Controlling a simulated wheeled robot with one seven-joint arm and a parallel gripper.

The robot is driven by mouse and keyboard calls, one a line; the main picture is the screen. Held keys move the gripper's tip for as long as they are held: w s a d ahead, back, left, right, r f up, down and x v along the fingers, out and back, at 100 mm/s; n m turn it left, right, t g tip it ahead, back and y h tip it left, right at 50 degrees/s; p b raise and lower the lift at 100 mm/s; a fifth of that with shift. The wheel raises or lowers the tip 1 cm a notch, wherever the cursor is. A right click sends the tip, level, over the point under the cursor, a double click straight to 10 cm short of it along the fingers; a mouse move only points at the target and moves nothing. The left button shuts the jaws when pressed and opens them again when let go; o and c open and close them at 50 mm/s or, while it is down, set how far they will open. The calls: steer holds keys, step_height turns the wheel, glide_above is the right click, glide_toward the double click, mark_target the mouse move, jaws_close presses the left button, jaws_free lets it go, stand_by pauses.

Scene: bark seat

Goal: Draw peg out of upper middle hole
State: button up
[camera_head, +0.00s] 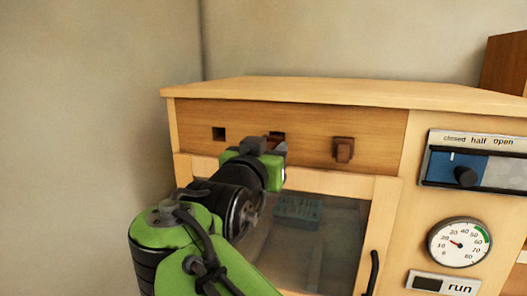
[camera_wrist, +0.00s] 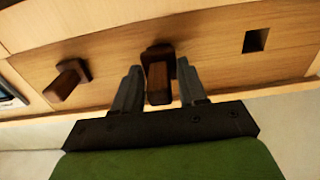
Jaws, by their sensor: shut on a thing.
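The brown wooden peg (camera_wrist: 158,80) at the upper middle hole sits between the fingers of my gripper (camera_wrist: 160,92) in the wrist view. My gripper is shut on it, in front of the cabinet's upper wooden panel (camera_head: 305,122). In the head view, a small dark part of this peg (camera_head: 277,134) shows behind my gripper (camera_head: 262,150). The hole behind the peg is hidden, and I cannot tell how deep the peg sits.
An empty square hole (camera_head: 218,133) is to the left. Another brown peg (camera_head: 343,149) stands in the panel to the right. Below is a glazed door with a black handle (camera_head: 371,272). A slider panel (camera_head: 475,160) and a dial (camera_head: 459,242) are at the right.

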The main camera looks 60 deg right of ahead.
steer(key=s+a+b, duration=0.1)
steer(key=a, duration=0.6)
steer(key=shift+s+a+b, duration=0.15)
steer(key=shift+a+b, duration=0.15)
steer(key=shift+a, duration=0.1)
stand_by(0.4)
stand_by(0.5)
